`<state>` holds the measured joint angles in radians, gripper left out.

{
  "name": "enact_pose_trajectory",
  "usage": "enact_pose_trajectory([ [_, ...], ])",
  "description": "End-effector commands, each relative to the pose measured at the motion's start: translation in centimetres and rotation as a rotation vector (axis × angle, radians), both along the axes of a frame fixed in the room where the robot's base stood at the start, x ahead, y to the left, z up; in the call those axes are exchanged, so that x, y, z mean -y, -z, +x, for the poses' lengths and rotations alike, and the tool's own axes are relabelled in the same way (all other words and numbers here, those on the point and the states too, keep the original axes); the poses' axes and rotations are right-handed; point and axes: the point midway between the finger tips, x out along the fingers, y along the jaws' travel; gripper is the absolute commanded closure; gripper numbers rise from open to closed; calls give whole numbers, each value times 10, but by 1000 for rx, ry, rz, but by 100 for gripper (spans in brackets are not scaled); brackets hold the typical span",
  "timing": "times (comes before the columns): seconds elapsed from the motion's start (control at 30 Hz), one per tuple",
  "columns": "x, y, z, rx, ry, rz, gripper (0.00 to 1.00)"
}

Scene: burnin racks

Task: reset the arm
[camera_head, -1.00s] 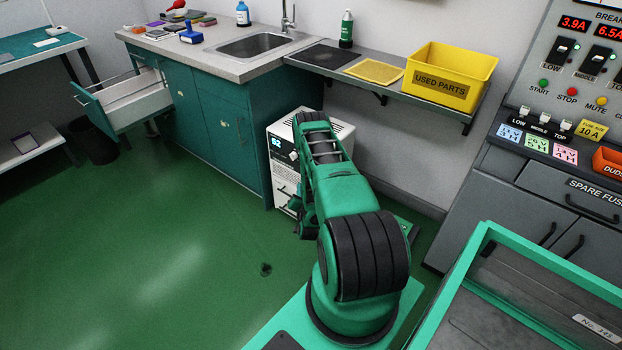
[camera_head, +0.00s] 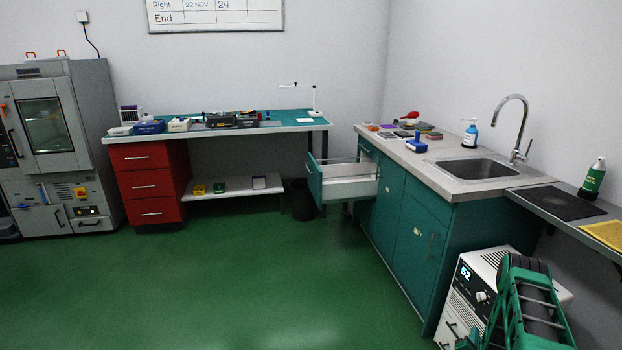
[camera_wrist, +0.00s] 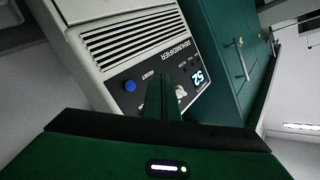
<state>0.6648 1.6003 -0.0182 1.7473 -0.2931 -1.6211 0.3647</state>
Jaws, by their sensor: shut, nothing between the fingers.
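My green arm (camera_head: 530,305) shows at the lower right of the head view, folded in front of the white dehumidifier (camera_head: 483,272). Its base end is out of the frame. In the wrist view my gripper (camera_wrist: 163,95) is shut, its green fingers together and empty. The dehumidifier (camera_wrist: 120,45) fills the view beyond the fingers, with its vent slats, blue reset button (camera_wrist: 130,86) and lit display reading 52 (camera_wrist: 197,77). I cannot tell the exact gap between fingertips and dehumidifier.
A green sink cabinet (camera_head: 405,225) stands behind the dehumidifier, with an open drawer (camera_head: 345,182) jutting left. A workbench (camera_head: 285,121) with red drawers (camera_head: 150,185) and a grey oven cabinet (camera_head: 55,150) line the back. The green floor (camera_head: 270,270) in the middle is clear.

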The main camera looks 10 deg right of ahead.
Motion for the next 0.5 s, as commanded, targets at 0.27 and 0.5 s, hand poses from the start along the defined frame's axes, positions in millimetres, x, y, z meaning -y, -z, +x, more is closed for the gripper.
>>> enact_pose_trajectory([
  [0.27,1,-71,61,-159,-131,2,100],
  [0.5,-9,-138,89,-330,-231,3,100],
])
